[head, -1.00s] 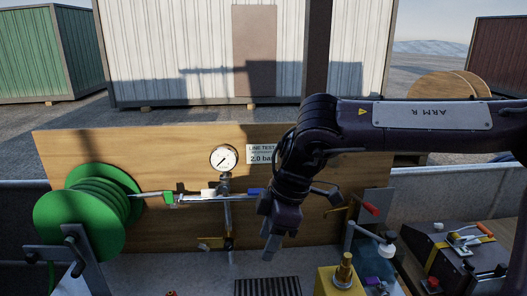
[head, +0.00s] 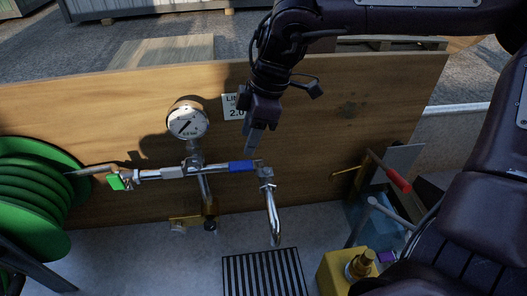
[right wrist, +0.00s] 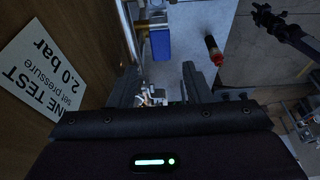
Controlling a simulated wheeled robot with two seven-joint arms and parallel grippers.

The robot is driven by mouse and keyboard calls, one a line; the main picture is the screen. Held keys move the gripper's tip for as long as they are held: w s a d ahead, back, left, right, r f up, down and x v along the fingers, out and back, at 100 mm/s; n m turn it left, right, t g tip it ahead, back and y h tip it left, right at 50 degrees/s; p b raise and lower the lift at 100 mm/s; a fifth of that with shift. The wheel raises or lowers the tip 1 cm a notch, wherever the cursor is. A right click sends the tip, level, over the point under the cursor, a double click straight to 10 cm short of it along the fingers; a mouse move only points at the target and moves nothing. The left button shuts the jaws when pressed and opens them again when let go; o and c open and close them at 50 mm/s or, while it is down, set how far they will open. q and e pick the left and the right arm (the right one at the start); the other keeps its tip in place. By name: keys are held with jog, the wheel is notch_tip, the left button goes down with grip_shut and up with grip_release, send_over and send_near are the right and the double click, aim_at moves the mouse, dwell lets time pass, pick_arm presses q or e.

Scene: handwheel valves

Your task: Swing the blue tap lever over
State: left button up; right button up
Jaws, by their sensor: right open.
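The blue tap lever (head: 241,167) lies level in the head view, in line with the silver pipe (head: 165,173). Its right end meets the tap joint (head: 265,172), with a bent silver spout (head: 272,215) hanging below. My right gripper (head: 254,137) points down just above the lever in the picture and looks apart from it. In the right wrist view its two fingers (right wrist: 160,87) are spread, with small silver fittings between or beyond them. A blue part (right wrist: 156,42) shows past the fingers; I cannot tell whether it is the lever. My left gripper is not in view.
A gauge (head: 187,121) and a sign (head: 231,107) are on the wooden board (head: 100,110). A green hose reel (head: 30,190) stands left. A red-handled lever (head: 398,180) and yellow box (head: 335,272) stand right. A grate (head: 262,275) lies below the spout.

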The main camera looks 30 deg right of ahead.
aim_at(240, 165)
jog(key=b+x, duration=0.5)
jog(key=x, duration=0.3)
jog(key=shift+f, duration=0.25)
jog(key=shift+r, duration=0.35)
jog(key=shift+f, duration=0.1)
jog(key=c, duration=0.8)
